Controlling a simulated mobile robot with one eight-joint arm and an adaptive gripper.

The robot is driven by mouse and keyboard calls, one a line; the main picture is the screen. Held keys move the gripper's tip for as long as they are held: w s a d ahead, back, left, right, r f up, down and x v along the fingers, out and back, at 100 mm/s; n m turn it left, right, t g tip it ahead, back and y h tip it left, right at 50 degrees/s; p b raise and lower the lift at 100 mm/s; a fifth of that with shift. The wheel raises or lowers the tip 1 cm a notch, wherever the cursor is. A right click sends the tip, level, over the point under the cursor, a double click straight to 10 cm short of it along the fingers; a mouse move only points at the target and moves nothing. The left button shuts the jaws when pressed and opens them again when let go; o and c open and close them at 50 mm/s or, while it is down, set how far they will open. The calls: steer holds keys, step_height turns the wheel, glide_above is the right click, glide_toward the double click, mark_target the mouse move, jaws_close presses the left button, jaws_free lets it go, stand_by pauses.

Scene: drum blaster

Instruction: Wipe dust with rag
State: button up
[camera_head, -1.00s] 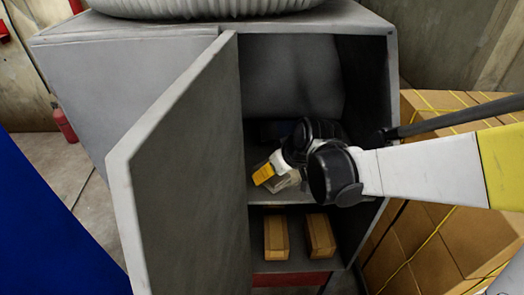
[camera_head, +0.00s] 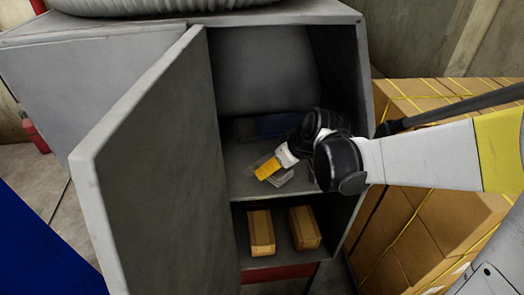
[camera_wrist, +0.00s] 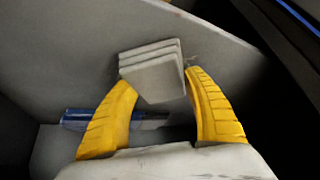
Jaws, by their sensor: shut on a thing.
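The rag is a light grey, layered folded piece. It sits between the two yellow fingers of my gripper (camera_wrist: 158,95) in the wrist view, and its layered end (camera_wrist: 152,70) sticks out past the fingertips. In the head view my gripper (camera_head: 267,168) is inside the open cabinet, over the upper shelf. The rag (camera_head: 282,179) shows beside the yellow fingers, just above or on the shelf; I cannot tell if it touches. No dust can be made out clearly.
The grey cabinet (camera_head: 345,75) has its door (camera_head: 160,165) swung open on the left. A dark blue item (camera_head: 278,126) lies at the back of the upper shelf. Two brown boxes (camera_head: 261,232) stand on the lower shelf. Strapped cartons (camera_head: 430,225) are at the right.

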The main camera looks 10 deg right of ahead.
steer(key=shift+d+r, duration=0.1)
steer(key=shift+d, duration=2.65)
steer(key=shift+a, duration=0.1)
steer(key=shift+a+f, duration=0.1)
steer(key=shift+f, duration=0.1)
